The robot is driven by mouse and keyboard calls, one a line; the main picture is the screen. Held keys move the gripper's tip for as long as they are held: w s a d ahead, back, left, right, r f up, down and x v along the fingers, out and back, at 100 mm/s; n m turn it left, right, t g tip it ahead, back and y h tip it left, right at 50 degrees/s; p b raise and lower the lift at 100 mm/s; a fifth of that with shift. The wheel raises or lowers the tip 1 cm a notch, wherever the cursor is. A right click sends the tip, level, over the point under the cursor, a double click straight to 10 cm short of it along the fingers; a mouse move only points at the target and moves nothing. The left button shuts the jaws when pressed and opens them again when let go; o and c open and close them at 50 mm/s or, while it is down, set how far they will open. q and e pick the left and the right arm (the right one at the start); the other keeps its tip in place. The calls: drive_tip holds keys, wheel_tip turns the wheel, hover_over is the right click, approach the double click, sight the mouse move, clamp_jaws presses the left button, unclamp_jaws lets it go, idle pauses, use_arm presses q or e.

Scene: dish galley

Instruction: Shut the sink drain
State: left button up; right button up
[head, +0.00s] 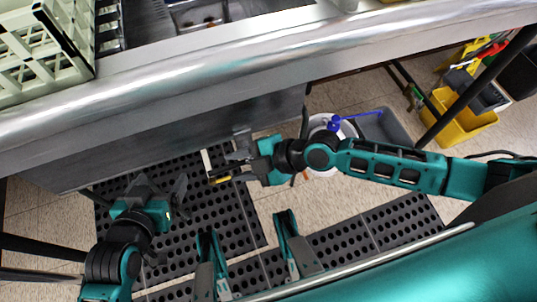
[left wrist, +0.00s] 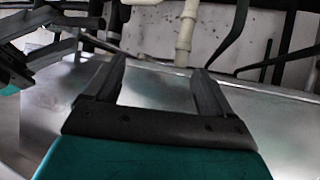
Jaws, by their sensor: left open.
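My left gripper (head: 161,187) is open and empty, below the front of the metal sink counter (head: 230,75). In the left wrist view its two fingers (left wrist: 158,72) are spread, with bare metal panel between them. My right gripper (head: 232,158) is further right, close to a small white bar with a yellow end (head: 207,162). I cannot tell whether it touches or grips this bar. A sink basin (head: 197,13) shows partly at the top of the head view. The drain opening is hidden. A pale pipe (left wrist: 187,28) runs down at the top of the left wrist view.
A pale green dish rack (head: 45,60) stands on the counter at left. A perforated black mat (head: 205,215) covers the floor below. A white bucket (head: 325,125), a grey tray (head: 385,128) and a yellow mop bucket (head: 460,120) stand on the floor to the right.

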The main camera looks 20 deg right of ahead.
use_arm(q)
drive_tip(key=shift+s+a+f, duration=0.15)
drive_tip(key=shift+s+a, duration=0.05)
use_arm(e)
drive_tip(key=v, duration=0.8)
